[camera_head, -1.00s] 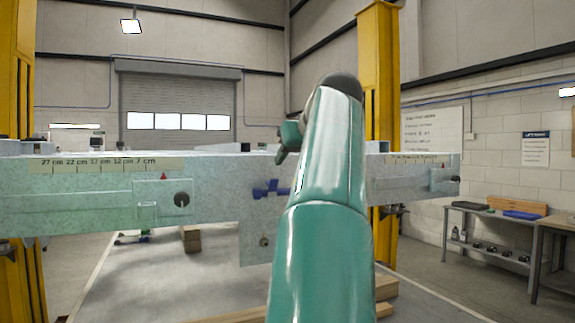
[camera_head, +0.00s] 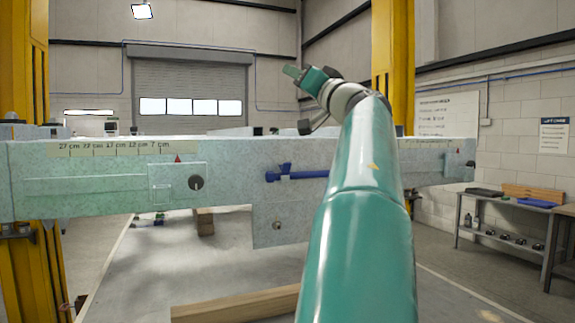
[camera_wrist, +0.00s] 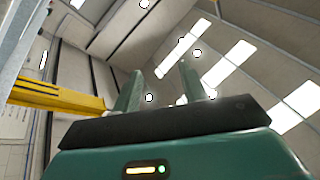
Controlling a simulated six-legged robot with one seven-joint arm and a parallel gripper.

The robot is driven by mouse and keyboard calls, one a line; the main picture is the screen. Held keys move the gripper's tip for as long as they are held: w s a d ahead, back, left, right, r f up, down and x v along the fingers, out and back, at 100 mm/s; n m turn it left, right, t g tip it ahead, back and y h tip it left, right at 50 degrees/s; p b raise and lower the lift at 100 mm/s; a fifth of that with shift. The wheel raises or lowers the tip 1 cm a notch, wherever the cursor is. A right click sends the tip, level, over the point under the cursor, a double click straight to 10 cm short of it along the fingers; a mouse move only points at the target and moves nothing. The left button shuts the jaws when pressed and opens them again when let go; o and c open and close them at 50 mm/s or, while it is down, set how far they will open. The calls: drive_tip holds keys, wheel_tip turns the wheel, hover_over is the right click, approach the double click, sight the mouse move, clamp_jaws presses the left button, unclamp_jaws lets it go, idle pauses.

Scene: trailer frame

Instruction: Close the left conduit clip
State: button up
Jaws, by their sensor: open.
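My gripper (camera_head: 293,72) is raised above the pale green trailer frame (camera_head: 100,190) in the head view, pointing up and left. In the wrist view my gripper (camera_wrist: 160,68) has its two fingers apart, with nothing between them but ceiling and lights. A blue fitting (camera_head: 290,173) with a short upright handle lies along the frame's face, left of my arm. I cannot tell whether it is a conduit clip. No clip is plainly recognizable, and my arm hides part of the frame.
A dark round knob (camera_head: 196,183) stands on the frame's plate. Yellow posts stand at left (camera_head: 30,90) and right (camera_head: 392,60). A wooden beam (camera_head: 235,304) lies on the floor below. A workbench (camera_head: 510,215) is at far right. The space around my gripper looks clear.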

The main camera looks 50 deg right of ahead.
drive_tip(key=s+d+r+m+g+h, duration=0.1)
drive_tip(key=s+d+m+g+h, duration=0.1)
drive_tip(key=s+d+m+h, duration=0.6)
drive_tip(key=s+d+f+m+g+h, duration=0.35)
drive_tip(key=f+m+g+h, duration=0.4)
drive_tip(key=m+g, duration=0.6)
drive_tip(key=m+t+y, duration=1)
drive_tip(key=m+t, duration=0.3)
approach(288, 165)
drive_tip(key=shift+g, duration=0.25)
drive_tip(key=x, duration=1)
drive_tip(key=shift+w+r, duration=0.2)
drive_tip(key=shift+r, duration=0.05)
